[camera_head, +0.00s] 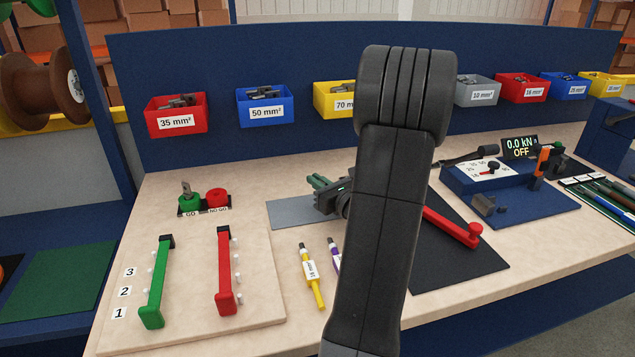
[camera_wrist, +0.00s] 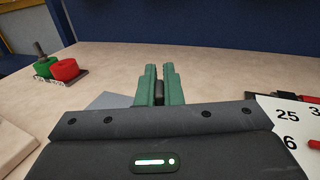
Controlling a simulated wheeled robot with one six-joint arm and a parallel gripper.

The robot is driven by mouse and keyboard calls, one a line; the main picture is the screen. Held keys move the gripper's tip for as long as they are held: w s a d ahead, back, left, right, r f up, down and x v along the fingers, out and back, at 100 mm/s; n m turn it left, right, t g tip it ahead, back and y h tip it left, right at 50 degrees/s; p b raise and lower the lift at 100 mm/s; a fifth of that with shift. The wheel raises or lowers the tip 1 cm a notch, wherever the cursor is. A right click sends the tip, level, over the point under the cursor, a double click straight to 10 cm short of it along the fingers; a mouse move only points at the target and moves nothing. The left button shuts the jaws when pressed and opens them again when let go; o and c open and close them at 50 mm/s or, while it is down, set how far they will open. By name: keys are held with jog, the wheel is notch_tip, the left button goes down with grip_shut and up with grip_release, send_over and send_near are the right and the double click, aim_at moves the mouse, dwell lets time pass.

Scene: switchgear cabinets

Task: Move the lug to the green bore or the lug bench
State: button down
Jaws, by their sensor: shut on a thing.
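My gripper (camera_head: 318,182) has green fingers pointing left, low over the grey plate (camera_head: 287,213) on the bench. In the wrist view the fingers (camera_wrist: 158,75) are shut on a small dark grey piece (camera_wrist: 159,93). The fingers hide most of it, so I cannot tell whether it is a lug. The green bore (camera_head: 188,201), marked GO, stands left of my gripper, apart from it. A grey upright piece (camera_head: 186,187), lug-like in shape, stands at the green bore; it also shows in the wrist view (camera_wrist: 39,48).
The red NO GO bore (camera_head: 217,198) stands beside the green one. A green-handled bar (camera_head: 158,280) and a red-handled bar (camera_head: 226,275) lie on a board in front. A yellow tool (camera_head: 312,277), a blue press (camera_head: 500,185) and labelled bins (camera_head: 265,107) surround the work area.

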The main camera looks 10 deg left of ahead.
jog(key=c, duration=1.6)
grip_release()
jog(key=shift+f, duration=0.1)
jog(key=v, duration=1.2)
jog(key=shift+r, duration=0.25)
jog(key=shift+w, duration=0.1)
jog(key=x, duration=1.2)
jog(key=shift+f, duration=0.15)
jog(key=shift+r+p, duration=0.35)
jog(key=shift+r, duration=0.95)
